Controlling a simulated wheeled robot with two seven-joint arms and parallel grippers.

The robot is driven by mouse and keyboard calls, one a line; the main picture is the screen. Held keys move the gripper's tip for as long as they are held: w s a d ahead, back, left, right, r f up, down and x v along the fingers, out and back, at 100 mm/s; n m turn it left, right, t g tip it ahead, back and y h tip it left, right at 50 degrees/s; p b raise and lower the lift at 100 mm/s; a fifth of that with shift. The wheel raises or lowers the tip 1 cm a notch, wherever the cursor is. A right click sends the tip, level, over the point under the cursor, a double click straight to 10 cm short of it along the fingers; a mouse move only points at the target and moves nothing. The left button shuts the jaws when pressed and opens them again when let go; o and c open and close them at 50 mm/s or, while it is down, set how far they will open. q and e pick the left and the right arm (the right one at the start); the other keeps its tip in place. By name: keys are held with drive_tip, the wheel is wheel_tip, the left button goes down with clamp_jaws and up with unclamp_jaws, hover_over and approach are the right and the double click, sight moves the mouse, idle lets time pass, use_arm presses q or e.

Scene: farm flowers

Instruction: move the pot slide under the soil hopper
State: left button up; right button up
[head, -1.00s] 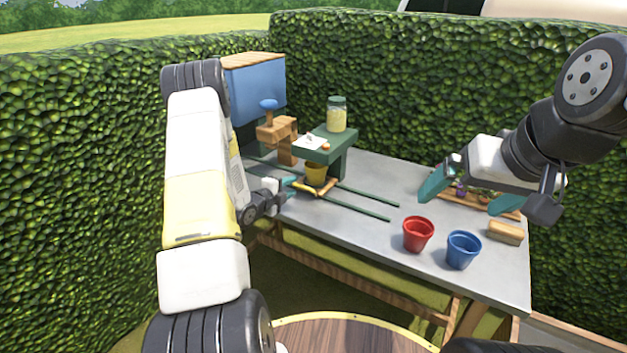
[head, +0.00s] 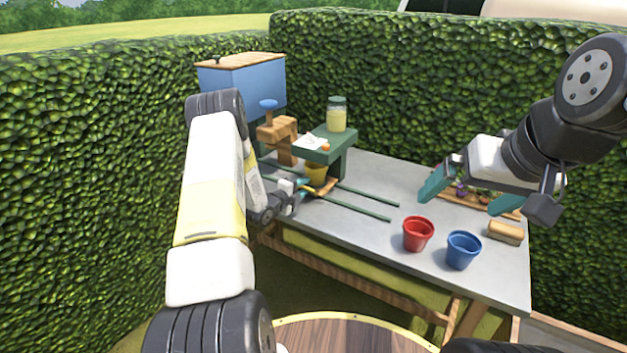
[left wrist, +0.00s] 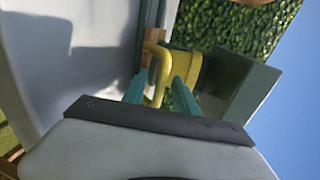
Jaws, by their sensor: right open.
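The pot slide (head: 325,188) is a small wooden carriage on green rails, with a yellow pot (head: 316,173) on it. It sits under the front of the green stand (head: 325,147). The soil hopper appears to be the blue box (head: 262,88) with a wooden lid, at the left end of the bench. My left gripper (head: 303,189) is at the slide's near left side. In the left wrist view its teal fingers stand apart on either side of a yellow handle (left wrist: 160,75). My right gripper (head: 462,190) is open and empty above the bench's right part.
A jar (head: 337,115) is on the stand. A red pot (head: 418,234), a blue pot (head: 463,250) and a brush-like block (head: 505,232) stand right. The rails (head: 365,195) are clear right of the slide.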

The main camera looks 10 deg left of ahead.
use_arm(q)
clamp_jaws()
idle(1.4)
